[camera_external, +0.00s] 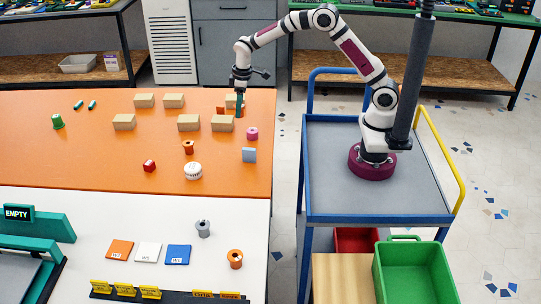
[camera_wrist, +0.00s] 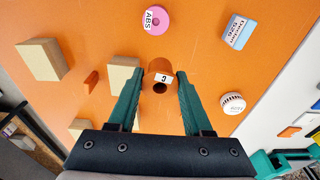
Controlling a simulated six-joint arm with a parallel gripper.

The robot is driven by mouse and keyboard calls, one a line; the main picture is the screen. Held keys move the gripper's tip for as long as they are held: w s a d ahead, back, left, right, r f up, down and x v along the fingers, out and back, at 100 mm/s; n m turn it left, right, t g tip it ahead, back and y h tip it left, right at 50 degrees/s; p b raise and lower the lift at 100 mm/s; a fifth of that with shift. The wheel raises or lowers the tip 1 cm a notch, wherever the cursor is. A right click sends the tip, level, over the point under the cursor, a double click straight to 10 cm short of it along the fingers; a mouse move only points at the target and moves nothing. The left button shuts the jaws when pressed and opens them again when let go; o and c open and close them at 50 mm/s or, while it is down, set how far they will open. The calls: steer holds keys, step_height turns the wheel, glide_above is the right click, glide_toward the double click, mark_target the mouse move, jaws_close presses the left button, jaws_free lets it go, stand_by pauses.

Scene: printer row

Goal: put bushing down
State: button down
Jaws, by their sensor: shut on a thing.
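My gripper (camera_external: 240,116) hangs fingers-down over the far right part of the orange table (camera_external: 60,150). In the wrist view its teal fingers (camera_wrist: 160,76) are shut on a brown-orange bushing (camera_wrist: 158,66) with a white label marked "C". In the external view the held bushing cannot be told apart from the fingers. Another brown-orange bushing (camera_external: 188,148) stands on the orange table, nearer the viewer and left of my gripper.
Several beige blocks (camera_external: 189,122) stand left of and around my gripper. Clear orange surface lies left of the red block.

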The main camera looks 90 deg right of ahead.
steer(key=shift+s+d+r, duration=0.35)
steer(key=shift+d, duration=0.15)
steer(key=a+n, duration=0.3)
steer(key=a, duration=1.1)
steer(key=n, duration=0.4)
glide_above(240, 221)
steer(key=shift+y, duration=0.4)
steer(key=f, duration=0.4)
steer(key=d+f, duration=0.1)
steer(key=f, duration=0.1)
steer(key=shift+s+f, duration=0.25)
steer(key=shift+a+f, duration=0.15)
steer(key=shift+f, duration=0.95)
steer(key=shift+a+f, duration=0.15)
steer(key=shift+f, duration=0.9)
steer(key=shift+f, duration=0.1)
steer(key=shift+c, duration=1.6)
jaws_free()
